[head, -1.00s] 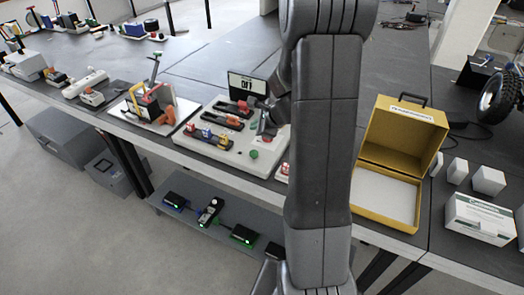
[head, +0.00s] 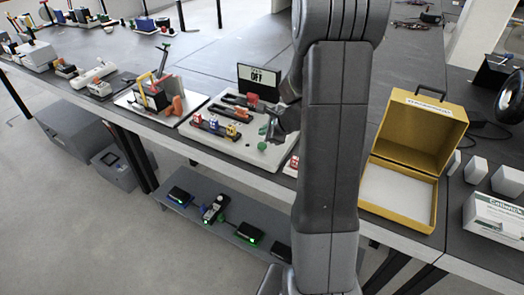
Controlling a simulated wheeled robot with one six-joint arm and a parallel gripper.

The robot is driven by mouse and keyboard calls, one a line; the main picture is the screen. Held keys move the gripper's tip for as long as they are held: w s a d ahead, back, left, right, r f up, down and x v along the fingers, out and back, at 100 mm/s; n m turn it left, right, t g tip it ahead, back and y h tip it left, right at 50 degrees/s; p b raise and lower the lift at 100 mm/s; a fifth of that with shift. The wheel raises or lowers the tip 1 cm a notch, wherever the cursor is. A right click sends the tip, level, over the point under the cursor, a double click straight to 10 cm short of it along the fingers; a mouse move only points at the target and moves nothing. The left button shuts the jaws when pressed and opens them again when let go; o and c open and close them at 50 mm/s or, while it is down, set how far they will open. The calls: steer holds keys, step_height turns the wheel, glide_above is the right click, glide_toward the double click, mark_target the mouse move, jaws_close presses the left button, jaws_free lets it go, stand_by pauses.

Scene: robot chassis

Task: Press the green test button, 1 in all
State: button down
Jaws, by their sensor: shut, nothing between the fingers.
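A pale test panel (head: 224,142) lies on the dark bench and carries several coloured parts. A round green button (head: 262,146) sits near its front right. A second small green part (head: 263,130) shows farther back, partly beside my gripper. My gripper (head: 270,136) is shut and empty over the right part of the panel, just behind and right of the front green button in the picture. I cannot tell whether it touches the panel. A small display (head: 258,78) at the panel's back reads "OFF". My arm hides the panel's right side.
An open yellow case (head: 402,214) stands right of my arm, with white blocks (head: 476,170) and a white box (head: 494,220) beyond it. An orange and black device on a board (head: 164,96) is left of the panel. A lower shelf (head: 240,226) holds small devices.

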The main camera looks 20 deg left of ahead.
mark_target(260, 142)
steer(key=shift+f+b, duration=0.7)
steer(key=shift+f, duration=0.5)
steer(key=shift+f, duration=0.1)
stand_by(1.0)
steer(key=shift+f+b, duration=0.3)
steer(key=shift+b, duration=0.15)
steer(key=shift+f+b, duration=0.6)
stand_by(0.6)
stand_by(0.3)
steer(key=shift+r+p, duration=0.9)
steer(key=shift+r, duration=0.15)
step_height(260, 142, up, 5)
steer(key=p, duration=0.4)
